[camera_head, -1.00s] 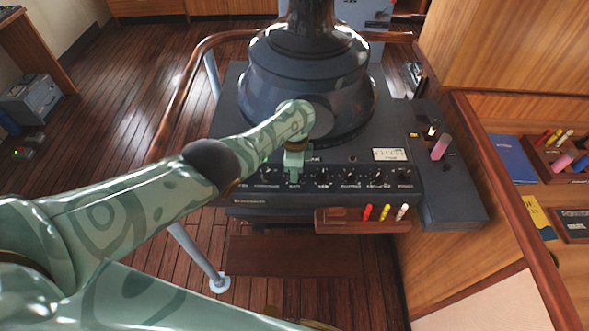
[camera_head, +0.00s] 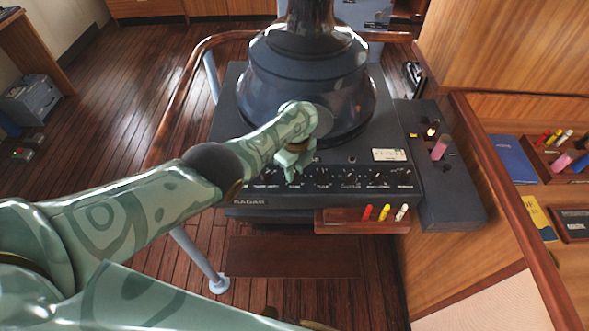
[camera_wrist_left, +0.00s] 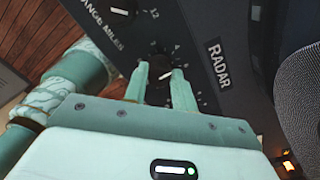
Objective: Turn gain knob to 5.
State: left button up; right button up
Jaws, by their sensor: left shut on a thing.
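The radar console (camera_head: 232,186) carries a row of black knobs on its front panel. My left gripper (camera_head: 293,172) reaches down to the second knob from the left in the head view and covers most of it. In the left wrist view, the gripper's two fingers (camera_wrist_left: 161,84) are shut on a dark round knob (camera_wrist_left: 160,66) with a pale pointer line. Small dial marks and numbers surround it, partly hidden by the fingers. Its name label is hidden, so I cannot read whether it says gain. The range miles knob (camera_wrist_left: 120,8) is beside it. My right gripper is out of view.
The radar's tall dark hood (camera_head: 310,80) rises just behind the knobs. A small wooden tray (camera_head: 340,221) with red, yellow and white pens sits below the panel. A pink-handled lever (camera_head: 439,147) stands on the side console to the right. A wooden rail (camera_head: 187,85) runs along the left.

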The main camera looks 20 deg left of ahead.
aim_at(297, 171)
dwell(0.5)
pick_arm(q)
jog(key=o, duration=1)
jog(key=shift+d, duration=0.1)
jog(key=shift+r, duration=0.1)
jog(key=shift+r+p, duration=0.3)
jog(key=shift+r, duration=0.05)
jog(key=r+p, duration=0.2)
jog(key=r, duration=0.3)
jog(key=r+p, duration=0.3)
jog(key=r, duration=0.2)
jog(key=r+p, duration=0.3)
jog(key=r, duration=0.2)
jog(key=shift+w+d+r, duration=0.2)
jog(key=shift+w+r, duration=0.05)
jog(key=shift+w, duration=0.05)
